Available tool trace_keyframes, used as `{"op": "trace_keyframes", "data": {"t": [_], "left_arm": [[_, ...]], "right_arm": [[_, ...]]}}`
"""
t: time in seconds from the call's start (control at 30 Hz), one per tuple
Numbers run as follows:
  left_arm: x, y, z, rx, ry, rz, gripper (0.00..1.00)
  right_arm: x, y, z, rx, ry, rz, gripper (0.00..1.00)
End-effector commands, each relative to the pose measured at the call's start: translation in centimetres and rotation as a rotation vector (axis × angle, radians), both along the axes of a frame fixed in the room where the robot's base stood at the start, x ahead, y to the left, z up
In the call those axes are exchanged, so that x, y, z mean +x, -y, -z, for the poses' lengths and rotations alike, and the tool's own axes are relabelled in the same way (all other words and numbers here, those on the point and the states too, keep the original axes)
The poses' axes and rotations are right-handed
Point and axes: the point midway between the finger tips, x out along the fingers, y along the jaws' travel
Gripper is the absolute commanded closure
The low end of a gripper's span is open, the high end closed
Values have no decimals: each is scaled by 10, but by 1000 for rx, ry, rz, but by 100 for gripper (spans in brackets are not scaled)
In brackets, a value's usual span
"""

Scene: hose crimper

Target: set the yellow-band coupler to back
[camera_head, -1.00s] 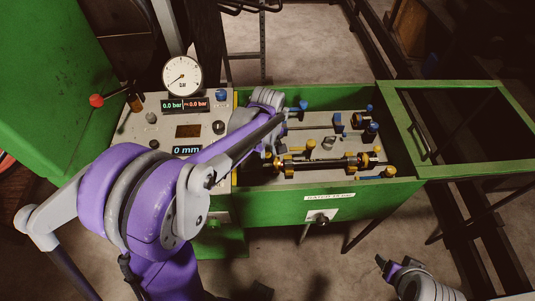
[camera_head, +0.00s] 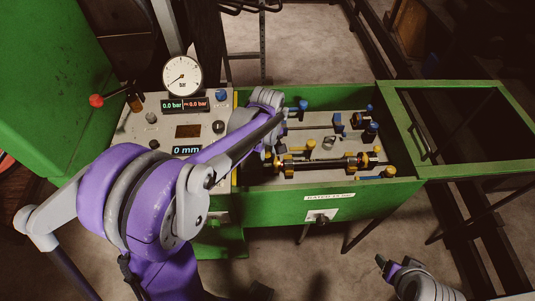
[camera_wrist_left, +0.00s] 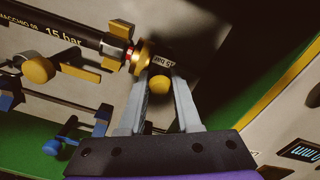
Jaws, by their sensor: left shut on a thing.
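The yellow-band coupler is at the left end of the black hose (camera_head: 325,164) in the green tray; in the left wrist view its yellow ring (camera_wrist_left: 145,57) shows beside the hose's metal end. A yellow ball knob (camera_wrist_left: 160,85) and a small tag reading 15 bar sit between the fingers. My left gripper (camera_wrist_left: 165,88) is shut at this coupler, one finger on each side. In the head view my left gripper (camera_head: 273,153) is mostly hidden behind its own arm. My right gripper (camera_head: 382,263) is low at the right, away from the tray; its jaw gap is unclear.
Blue-marked fittings (camera_head: 366,123) stand at the back of the tray, on a second line. Yellow clamps (camera_wrist_left: 112,52) hold the hose. A panel with a gauge (camera_head: 182,76) stands left of the tray. An open green frame (camera_head: 470,165) adjoins at the right.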

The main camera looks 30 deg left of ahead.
Motion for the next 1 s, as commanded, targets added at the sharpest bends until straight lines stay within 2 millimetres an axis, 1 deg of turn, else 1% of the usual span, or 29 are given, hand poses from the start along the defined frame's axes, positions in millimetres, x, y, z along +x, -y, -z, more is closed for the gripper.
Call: {"op": "trace_keyframes", "data": {"t": [0.23,0.5,0.53,0.67,1.0], "left_arm": [[-17,-28,0,3,-1,-5,100],[-18,-31,0,5,-3,-2,100],[-18,-31,0,5,-3,-2,65],[-18,-30,0,4,-2,-2,41],[-18,-29,-3,1,0,-1,41]], "right_arm": [[-2,0,6,0,-4,0,31],[-2,0,6,0,-3,0,31],[-2,0,6,0,-3,0,31],[-2,0,6,0,-3,0,31],[-2,0,5,0,-3,0,31]]}}
